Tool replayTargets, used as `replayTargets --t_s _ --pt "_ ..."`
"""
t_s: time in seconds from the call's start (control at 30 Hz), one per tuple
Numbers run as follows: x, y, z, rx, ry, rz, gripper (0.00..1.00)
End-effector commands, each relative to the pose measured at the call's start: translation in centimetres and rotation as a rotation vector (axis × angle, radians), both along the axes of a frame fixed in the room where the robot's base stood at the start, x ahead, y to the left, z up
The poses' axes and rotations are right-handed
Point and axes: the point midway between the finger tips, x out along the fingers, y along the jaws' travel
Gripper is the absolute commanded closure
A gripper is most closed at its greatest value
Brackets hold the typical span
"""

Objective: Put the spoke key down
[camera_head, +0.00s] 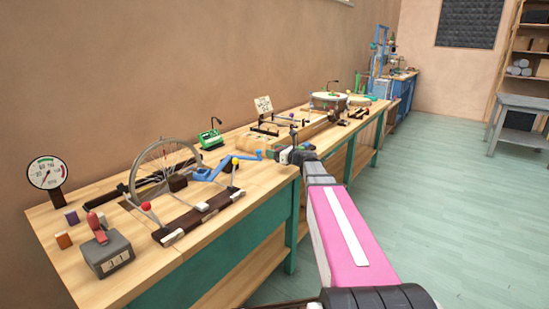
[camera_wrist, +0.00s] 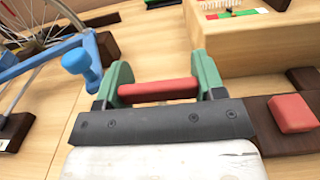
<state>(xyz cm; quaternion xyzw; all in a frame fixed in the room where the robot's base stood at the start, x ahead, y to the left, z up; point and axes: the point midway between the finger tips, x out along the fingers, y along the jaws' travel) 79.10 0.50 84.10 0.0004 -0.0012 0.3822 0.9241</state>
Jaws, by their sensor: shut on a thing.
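My gripper (camera_wrist: 162,76) shows in the wrist view with its two green fingers closed on the ends of a red bar, which I take to be the spoke key (camera_wrist: 158,90). The bar lies crosswise between the fingers, above the wooden workbench. I cannot tell whether it touches the wood. In the head view my gripper (camera_head: 281,155) is over the bench near its front edge, right of the blue crank (camera_head: 208,173). The key is too small to make out there.
A blue knob (camera_wrist: 80,64) stands close left of my gripper. A wooden box (camera_wrist: 245,45) is at the right, and a red block (camera_wrist: 291,113) on dark wood is near right. The spoked wheel (camera_head: 165,170) is further left. Bare bench shows around the fingers.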

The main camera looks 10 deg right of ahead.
Motion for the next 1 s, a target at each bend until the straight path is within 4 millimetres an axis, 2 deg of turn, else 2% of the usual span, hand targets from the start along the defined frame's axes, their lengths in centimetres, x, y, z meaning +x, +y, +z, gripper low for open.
replayTargets --t_s 0.1,0.2,0.57,0.6,0.63,0.67,1.0 --pt "0.0 0.0 -1.7 0.001 0.002 0.0 0.65" --pt "0.0 0.0 -2.5 0.0 0.001 0.0 0.65" --pt "0.0 0.0 -2.7 0.001 0.001 0.0 0.65" --pt "0.0 0.0 -2.7 0.0 0.0 0.0 0.24" --pt "0.0 0.0 -2.7 0.0 0.0 0.0 0.14" --pt "0.0 0.0 -2.7 0.0 0.0 0.0 0.12" --pt "0.0 0.0 -2.4 -0.001 -0.001 0.0 0.12"
